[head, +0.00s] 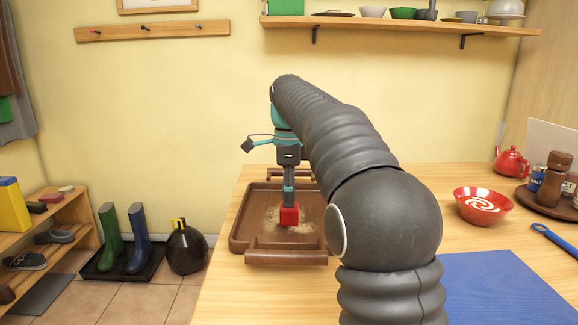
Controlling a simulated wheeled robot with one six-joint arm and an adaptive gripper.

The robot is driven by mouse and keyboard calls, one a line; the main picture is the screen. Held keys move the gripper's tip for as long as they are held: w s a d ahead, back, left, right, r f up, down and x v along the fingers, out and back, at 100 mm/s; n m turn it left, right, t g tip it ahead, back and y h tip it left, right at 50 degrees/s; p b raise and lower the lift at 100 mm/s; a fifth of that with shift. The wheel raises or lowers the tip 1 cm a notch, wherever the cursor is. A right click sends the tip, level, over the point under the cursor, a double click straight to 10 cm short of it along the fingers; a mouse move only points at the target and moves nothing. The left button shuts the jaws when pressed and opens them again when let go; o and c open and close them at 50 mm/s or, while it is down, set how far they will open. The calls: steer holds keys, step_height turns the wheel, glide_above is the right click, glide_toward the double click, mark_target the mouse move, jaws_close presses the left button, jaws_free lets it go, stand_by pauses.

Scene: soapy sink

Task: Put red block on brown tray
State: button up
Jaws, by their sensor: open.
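The red block (289,217) is at the brown tray (253,213), over a pale patch on the tray's floor. It looks upright and appears to rest on the tray. The brown tray is wooden with raised rims and handles, and lies on the wooden counter; my arm hides its right part. My gripper (289,203) points straight down at the top of the red block. It is open, with its tips right at the block. Whether the fingers touch the block's sides is too small to tell.
A red bowl (483,205) and a blue mat (500,290) lie right of my arm. A red teapot (512,162) and a round tray with jars (548,198) stand further right. A shelf with dishes (400,23) hangs above. Boots (125,240) stand on the floor left.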

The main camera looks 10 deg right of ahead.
step_height(320, 180, up, 7)
stand_by(0.4)
